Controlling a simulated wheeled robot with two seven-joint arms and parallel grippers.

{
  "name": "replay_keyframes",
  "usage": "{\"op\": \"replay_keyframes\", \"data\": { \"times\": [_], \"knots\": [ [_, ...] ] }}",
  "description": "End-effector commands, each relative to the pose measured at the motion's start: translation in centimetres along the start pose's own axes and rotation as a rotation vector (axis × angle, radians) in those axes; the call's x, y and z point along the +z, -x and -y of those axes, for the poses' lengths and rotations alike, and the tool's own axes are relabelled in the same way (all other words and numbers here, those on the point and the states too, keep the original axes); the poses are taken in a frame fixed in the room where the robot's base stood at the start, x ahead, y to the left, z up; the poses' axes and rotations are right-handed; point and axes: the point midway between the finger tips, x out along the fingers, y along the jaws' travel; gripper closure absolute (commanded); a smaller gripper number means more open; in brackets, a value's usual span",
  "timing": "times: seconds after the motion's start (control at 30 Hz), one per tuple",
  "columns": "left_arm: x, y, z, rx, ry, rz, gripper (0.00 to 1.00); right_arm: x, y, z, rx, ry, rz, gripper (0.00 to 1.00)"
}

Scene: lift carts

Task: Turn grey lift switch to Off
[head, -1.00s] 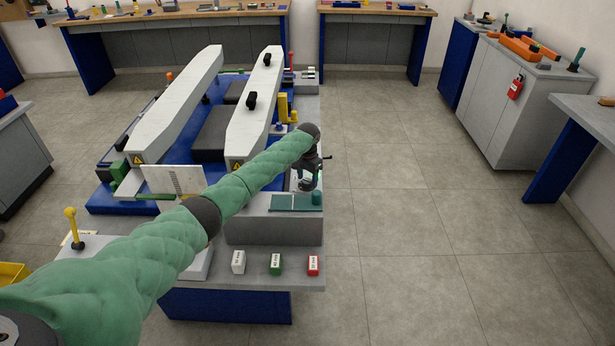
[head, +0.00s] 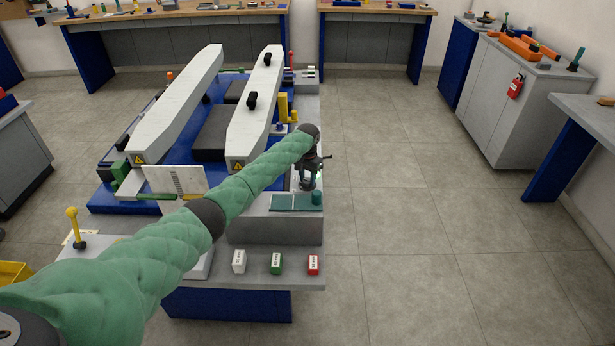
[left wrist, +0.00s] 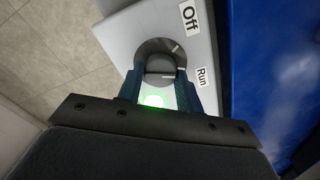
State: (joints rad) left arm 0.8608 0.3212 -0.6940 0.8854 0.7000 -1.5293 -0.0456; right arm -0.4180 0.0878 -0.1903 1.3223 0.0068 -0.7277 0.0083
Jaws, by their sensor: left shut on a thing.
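The grey lift switch (left wrist: 160,66) is a round dark knob on a light grey panel (left wrist: 125,35), seen in the left wrist view. An "Off" label (left wrist: 190,16) and a "Run" label (left wrist: 202,77) lie beside it. A green lamp (left wrist: 153,101) glows on the panel. My left gripper (left wrist: 160,82) is shut on the knob, one finger at each side. In the head view my left gripper (head: 308,184) points down at the lift cart's right edge, where the switch is hidden. Which label the knob points at is hard to tell. My right gripper is out of view.
The blue lift cart (head: 110,197) carries two long white beams (head: 180,100). Clear tiled floor (head: 410,220) lies to the right.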

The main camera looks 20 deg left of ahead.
Motion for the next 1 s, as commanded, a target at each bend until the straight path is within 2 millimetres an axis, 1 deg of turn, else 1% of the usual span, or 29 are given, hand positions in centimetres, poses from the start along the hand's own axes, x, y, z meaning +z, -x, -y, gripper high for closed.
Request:
{"op": "replay_keyframes", "data": {
  "times": [0.03,0.47,0.7,1.0],
  "knots": [
    [0.0,0.3,0.0,0.001,0.031,-0.001,0.87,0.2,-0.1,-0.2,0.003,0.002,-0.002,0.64],
    [0.0,0.4,0.0,0.002,0.424,0.000,0.87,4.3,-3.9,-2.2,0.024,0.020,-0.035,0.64],
    [0.0,0.3,0.0,0.002,0.638,0.000,0.87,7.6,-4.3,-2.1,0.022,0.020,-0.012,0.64],
    [-0.1,0.3,0.1,0.001,0.835,-0.002,0.87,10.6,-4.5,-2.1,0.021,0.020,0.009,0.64]
  ]
}}
